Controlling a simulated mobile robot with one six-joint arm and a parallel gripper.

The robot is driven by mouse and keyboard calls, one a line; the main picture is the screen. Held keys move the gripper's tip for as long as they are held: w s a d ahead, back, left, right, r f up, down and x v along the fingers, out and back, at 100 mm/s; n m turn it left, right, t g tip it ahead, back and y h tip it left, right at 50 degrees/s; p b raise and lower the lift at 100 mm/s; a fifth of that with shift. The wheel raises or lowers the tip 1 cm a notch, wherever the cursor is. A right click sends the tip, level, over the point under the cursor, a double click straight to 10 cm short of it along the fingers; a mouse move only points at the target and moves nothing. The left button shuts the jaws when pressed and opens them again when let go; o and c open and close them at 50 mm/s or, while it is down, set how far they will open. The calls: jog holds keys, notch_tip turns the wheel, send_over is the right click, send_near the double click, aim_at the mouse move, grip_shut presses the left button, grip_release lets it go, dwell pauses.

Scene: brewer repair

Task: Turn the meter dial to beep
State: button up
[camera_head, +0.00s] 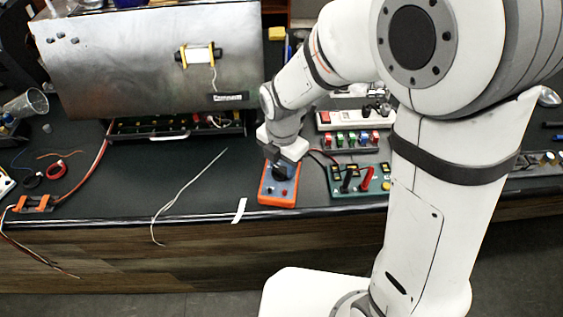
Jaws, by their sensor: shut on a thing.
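The lower part of the meter's face shows small round sockets or marks.
A green board (358,181) with red and black leads sits right of the meter. A power strip (350,118) and a row of coloured clips (350,141) lie behind it. A large metal brewer (150,60) stands at back left. A white wire (190,188) lies left of the meter.

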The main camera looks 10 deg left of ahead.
aim_at(283, 169)
jog(key=shift+m, duration=0.3)
jog(key=m+b, duration=0.2)
jog(key=m, duration=0.3)
jog(key=shift+s+d, duration=0.1)
jog(key=m+b, duration=0.1)
jog(key=m, duration=0.5)
jog(key=shift+s, duration=0.15)
dwell(1.3)
jog(key=o, duration=1)
jog(key=shift+c, duration=0.2)
jog(key=shift+r+b, duration=0.45)
jog(key=shift+r, duration=3.45)
